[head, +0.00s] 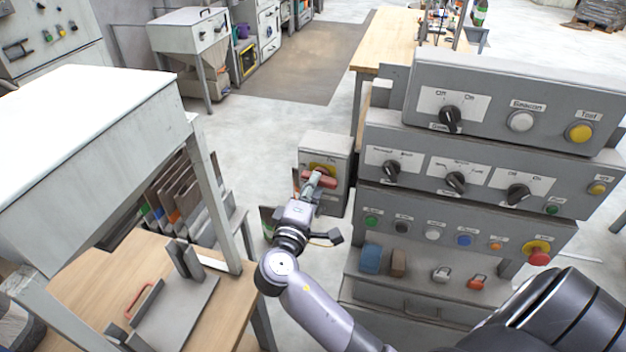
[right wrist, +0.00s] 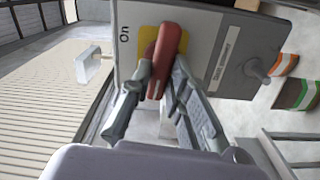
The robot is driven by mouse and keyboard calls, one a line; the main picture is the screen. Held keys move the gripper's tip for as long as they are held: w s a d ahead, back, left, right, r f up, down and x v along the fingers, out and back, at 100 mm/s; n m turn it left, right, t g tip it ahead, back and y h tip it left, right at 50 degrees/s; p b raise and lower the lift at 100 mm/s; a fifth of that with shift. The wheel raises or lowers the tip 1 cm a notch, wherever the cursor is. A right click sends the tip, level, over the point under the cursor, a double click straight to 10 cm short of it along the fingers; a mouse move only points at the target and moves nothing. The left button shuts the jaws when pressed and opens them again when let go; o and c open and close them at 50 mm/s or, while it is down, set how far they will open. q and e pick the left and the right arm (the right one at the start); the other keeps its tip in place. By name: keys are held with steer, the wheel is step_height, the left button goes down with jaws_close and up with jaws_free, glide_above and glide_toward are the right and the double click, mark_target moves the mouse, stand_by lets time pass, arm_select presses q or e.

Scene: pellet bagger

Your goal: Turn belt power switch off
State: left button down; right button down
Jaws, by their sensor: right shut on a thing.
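The belt power switch is a grey box (head: 340,152) with a yellow plate (right wrist: 150,40) and a red rotary handle (head: 318,178). In the right wrist view the red handle (right wrist: 167,58) stands out from the plate, and an "On" label is beside it. My right gripper (head: 314,183) is at the front of the box. In the right wrist view its two fingers (right wrist: 158,90) are on either side of the red handle, shut on it. The fingers hide part of the handle and the plate. My left gripper does not show.
A grey control console (head: 470,190) with knobs and buttons stands to the right of the switch box. A wooden bench (head: 215,310) and a grey hopper stand (head: 90,130) are at the left. Open floor (head: 270,115) lies behind the box.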

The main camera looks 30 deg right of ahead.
steer(key=shift+n+p, duration=0.3)
steer(key=shift+n, duration=0.4)
steer(key=shift+f, duration=0.1)
steer(key=c, duration=1.5)
jaws_free()
steer(key=v, duration=1.2)
